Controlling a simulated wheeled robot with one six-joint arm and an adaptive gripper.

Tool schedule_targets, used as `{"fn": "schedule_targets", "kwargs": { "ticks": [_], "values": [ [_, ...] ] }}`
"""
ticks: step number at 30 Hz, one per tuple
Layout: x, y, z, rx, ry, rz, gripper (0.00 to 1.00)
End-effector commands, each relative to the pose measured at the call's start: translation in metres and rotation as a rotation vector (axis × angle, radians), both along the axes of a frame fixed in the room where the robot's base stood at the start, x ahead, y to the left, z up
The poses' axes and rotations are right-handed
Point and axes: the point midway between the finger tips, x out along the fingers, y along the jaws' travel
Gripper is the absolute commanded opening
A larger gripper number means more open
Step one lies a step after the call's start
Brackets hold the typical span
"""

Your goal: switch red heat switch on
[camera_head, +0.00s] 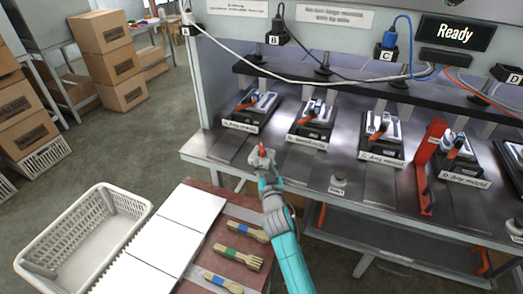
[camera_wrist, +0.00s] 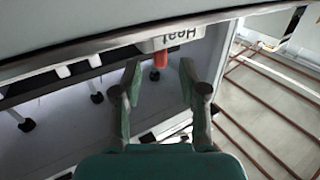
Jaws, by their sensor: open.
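The red heat switch (camera_wrist: 160,58) shows in the wrist view, a small red piece against a white plate (camera_wrist: 178,38) whose word "Heat" appears upside down. My gripper (camera_wrist: 159,70) is open, with one green finger on each side of the red switch in the picture. I cannot tell whether the fingers touch it. In the head view my gripper (camera_head: 262,158) is at the front edge of the press bench (camera_head: 235,160), left of centre. A small red spot shows at its tip there. The switch's position is hard to read.
Several moulds with label plates, such as mould A (camera_head: 255,104), stand on the bench. Below lie wooden utensils (camera_head: 237,257), white boards (camera_head: 155,235) and a white basket (camera_head: 80,235). A screen (camera_head: 455,34) reads "Ready".

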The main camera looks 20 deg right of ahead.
Motion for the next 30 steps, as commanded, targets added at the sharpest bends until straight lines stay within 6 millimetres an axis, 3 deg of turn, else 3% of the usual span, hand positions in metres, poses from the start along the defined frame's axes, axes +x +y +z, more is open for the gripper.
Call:
{"fn": "schedule_targets", "kwargs": {
  "ticks": [6,12,26,27,30],
  "values": [
    [0.039,-0.004,0.001,0.000,0.000,0.000,0.43],
    [0.064,-0.006,0.000,0.000,-0.001,0.001,0.43],
    [0.075,-0.008,0.000,0.000,0.000,0.001,0.43],
    [0.075,-0.008,0.000,0.000,0.000,0.001,0.40],
    [0.075,-0.008,0.000,0.000,0.000,0.001,0.15]
  ]
}}
